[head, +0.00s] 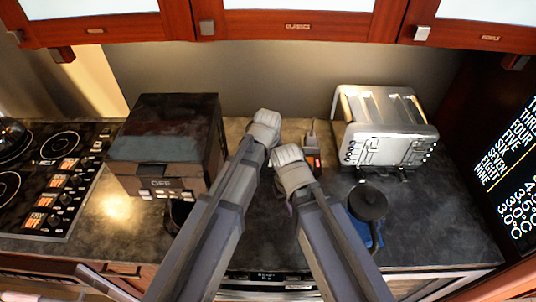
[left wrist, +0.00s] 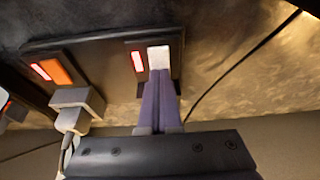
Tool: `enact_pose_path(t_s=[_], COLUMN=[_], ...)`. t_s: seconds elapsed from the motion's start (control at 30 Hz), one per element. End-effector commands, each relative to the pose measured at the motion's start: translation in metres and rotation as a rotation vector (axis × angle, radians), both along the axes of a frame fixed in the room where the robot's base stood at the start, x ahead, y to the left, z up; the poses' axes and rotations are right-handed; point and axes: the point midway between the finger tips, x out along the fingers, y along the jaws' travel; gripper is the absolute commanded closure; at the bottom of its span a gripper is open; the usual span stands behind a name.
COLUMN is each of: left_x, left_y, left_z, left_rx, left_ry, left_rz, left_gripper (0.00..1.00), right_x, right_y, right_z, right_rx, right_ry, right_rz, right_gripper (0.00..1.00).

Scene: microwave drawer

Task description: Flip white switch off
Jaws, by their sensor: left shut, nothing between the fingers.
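The white switch (left wrist: 159,57) sits on a dark strip (left wrist: 110,45) in the left wrist view, beside a slim red-and-white piece. My left gripper (left wrist: 160,76) is shut and empty. Its purple fingertips are right at the white switch's near edge; I cannot tell whether they touch. In the head view my left gripper (head: 265,120) is over the back of the counter, its fingers hidden. My right gripper (head: 290,160) is just in front of it, jaws not clearly visible. The white switch is hidden there.
An orange switch (left wrist: 55,72) and a grey plug (left wrist: 76,98) are farther left on the strip. In the head view, a dark box-shaped appliance (head: 165,145) stands left, a toaster (head: 385,130) right, and a black-lidded pot (head: 368,205) in front of the toaster.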

Motion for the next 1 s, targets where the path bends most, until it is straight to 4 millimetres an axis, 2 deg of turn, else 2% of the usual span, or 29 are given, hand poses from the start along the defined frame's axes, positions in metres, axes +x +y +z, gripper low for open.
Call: enact_pose_path(t_s=[0.3,0.77,1.0], left_x=[0.009,0.006,-0.004], left_y=[-0.001,-0.001,-0.001], left_z=[-0.010,-0.013,-0.013], left_rx=[0.000,0.000,-0.002], left_ry=[0.142,0.143,0.144], left_rz=[0.001,0.000,-0.001], left_gripper=[1.00,1.00,1.00], right_x=[0.000,0.000,0.000], right_y=[0.000,0.000,0.000], right_z=[-0.002,-0.005,-0.005], right_rx=[0.000,0.000,0.000], right_ry=[0.000,0.000,0.000], right_rz=[0.000,0.000,0.000], right_gripper=[1.00,1.00,1.00])
